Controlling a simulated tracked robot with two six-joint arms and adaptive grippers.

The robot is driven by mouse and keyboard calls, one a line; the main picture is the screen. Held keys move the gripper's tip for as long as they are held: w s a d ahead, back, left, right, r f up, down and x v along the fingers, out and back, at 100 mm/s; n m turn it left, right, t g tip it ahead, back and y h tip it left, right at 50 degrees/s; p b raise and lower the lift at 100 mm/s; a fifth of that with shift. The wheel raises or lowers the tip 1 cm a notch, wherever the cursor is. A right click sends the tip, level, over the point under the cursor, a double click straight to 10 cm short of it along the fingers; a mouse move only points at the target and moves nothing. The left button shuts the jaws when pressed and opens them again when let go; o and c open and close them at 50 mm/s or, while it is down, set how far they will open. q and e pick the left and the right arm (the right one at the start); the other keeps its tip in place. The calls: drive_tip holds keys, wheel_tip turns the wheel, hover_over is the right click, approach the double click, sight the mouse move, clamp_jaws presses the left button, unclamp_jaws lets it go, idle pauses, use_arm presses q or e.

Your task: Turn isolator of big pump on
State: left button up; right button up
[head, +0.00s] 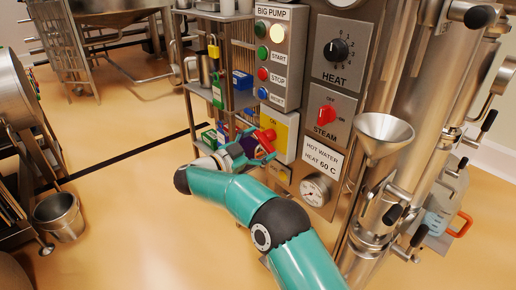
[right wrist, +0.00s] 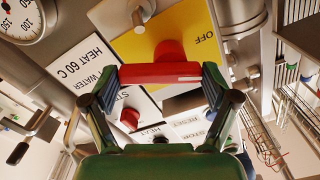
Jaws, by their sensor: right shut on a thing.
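The big pump isolator is a yellow plate (head: 283,122) with a red handle (head: 268,136), on the panel below the push buttons. The word ON shows on the plate in the head view. In the right wrist view the yellow plate (right wrist: 190,22) shows the word OFF, and the red handle (right wrist: 160,72) lies as a bar across the picture. My right gripper (head: 258,148) is at the handle. In the right wrist view its fingers (right wrist: 160,80) close on the two ends of the bar. My left gripper is out of view.
Above the isolator is the BIG PUMP button box (head: 277,55). To its right are the HEAT knob (head: 336,50), the red STEAM switch (head: 326,114) and a gauge (head: 314,191). A rack with padlocks (head: 217,92) stands close on the left. A steel funnel (head: 384,130) is at right.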

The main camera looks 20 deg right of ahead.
drive_tip(key=shift+d+f+m+b, duration=0.1)
drive_tip(key=shift+f+m+b, duration=0.1)
drive_tip(key=shift+m, duration=0.3)
drive_tip(key=shift+d+f+m+b, duration=0.1)
drive_tip(key=shift+m+b, duration=0.1)
drive_tip(key=shift+m, duration=0.3)
drive_tip(key=shift+r, duration=0.1)
drive_tip(key=o, duration=0.9)
drive_tip(key=shift+s, duration=0.1)
drive_tip(key=shift+a+r, duration=0.1)
drive_tip(key=shift+a, duration=0.05)
drive_tip(key=shift+a, duration=0.25)
drive_tip(key=v, duration=1.1)
drive_tip(key=shift+s+a, duration=0.1)
drive_tip(key=shift+a, duration=0.1)
